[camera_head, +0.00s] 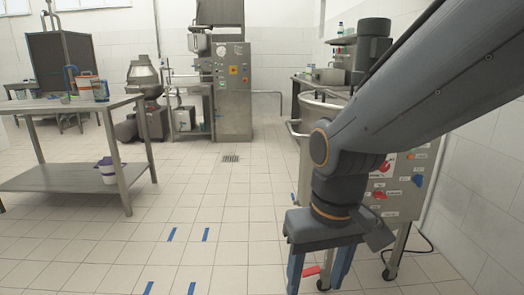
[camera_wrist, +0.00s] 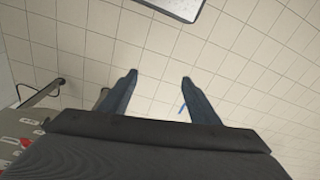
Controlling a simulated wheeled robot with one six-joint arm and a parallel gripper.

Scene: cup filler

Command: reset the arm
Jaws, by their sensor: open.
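My gripper (camera_head: 318,268) hangs from my arm at the right of the head view, its fingers pointing down in front of a steel machine. The lower fingertips are cut off in the head view. The steel machine (camera_head: 403,175) on castors has a panel with red and blue controls and is partly hidden by my arm.
A steel table (camera_head: 62,107) with containers on it stands at the left, with a white and purple bucket (camera_head: 108,172) on its lower shelf. A tall steel cabinet (camera_head: 233,95) stands at the back. The tiled floor in the middle, with blue tape marks (camera_head: 206,234), is clear.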

